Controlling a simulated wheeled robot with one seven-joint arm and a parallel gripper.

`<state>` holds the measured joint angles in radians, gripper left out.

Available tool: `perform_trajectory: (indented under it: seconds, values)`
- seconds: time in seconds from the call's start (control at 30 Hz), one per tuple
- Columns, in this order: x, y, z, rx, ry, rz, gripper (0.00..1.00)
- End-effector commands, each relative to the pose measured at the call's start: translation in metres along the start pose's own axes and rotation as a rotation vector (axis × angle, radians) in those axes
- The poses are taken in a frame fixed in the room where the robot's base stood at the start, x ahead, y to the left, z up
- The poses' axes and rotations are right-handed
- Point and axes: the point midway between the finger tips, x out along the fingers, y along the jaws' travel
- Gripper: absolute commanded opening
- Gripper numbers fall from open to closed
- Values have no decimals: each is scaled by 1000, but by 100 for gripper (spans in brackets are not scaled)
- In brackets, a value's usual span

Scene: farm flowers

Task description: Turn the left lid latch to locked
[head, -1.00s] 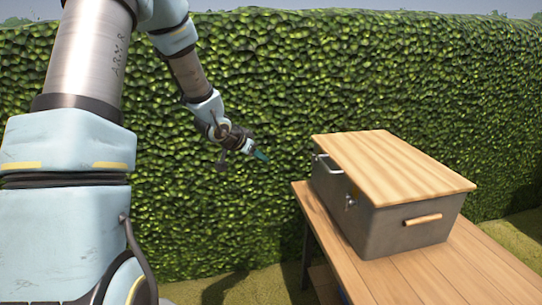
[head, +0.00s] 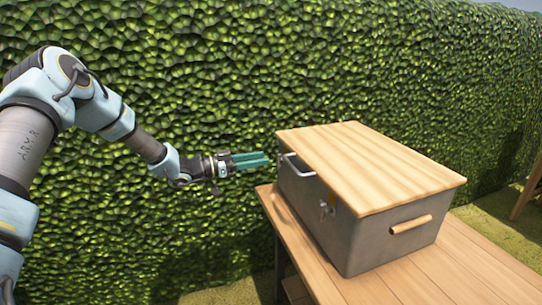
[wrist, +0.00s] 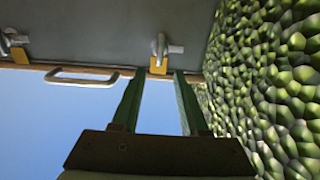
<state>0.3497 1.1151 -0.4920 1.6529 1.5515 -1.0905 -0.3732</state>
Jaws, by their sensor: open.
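The grey metal box (head: 385,240) with a wooden lid (head: 370,165) stands on a wooden table, lid down. In the wrist view, which is upside down with sky at the bottom, the left latch (wrist: 160,48) is a small metal lever beside an orange plate, at the hedge end of the front. Its lever runs roughly across the lid edge. The right latch (wrist: 8,42) is at the picture's left edge; it also shows in the head view (head: 327,208). My gripper (head: 267,160) is open and empty, its teal fingers (wrist: 157,90) facing the left latch. Contact cannot be told.
A metal bar handle (head: 298,167) sticks out from the box front between the latches, close to my fingers. A wooden handle (head: 411,225) is on the box's side. The table (head: 465,270) has bare room at right. A hedge (head: 250,70) stands behind.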

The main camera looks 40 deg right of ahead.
Motion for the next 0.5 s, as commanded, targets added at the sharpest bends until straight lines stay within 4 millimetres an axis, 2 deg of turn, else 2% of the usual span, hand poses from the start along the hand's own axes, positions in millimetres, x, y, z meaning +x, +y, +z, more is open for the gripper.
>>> perform_trajectory:
  seconds: [0.03, 0.2, 0.33, 0.5]
  values:
    - [10, 0, -1, 0, 1, 2, 44]
    - [36, 0, -1, 1, 1, 0, 44]
    - [47, 0, 0, 0, -1, -1, 44]
    - [52, -1, 0, 0, -1, -2, 44]
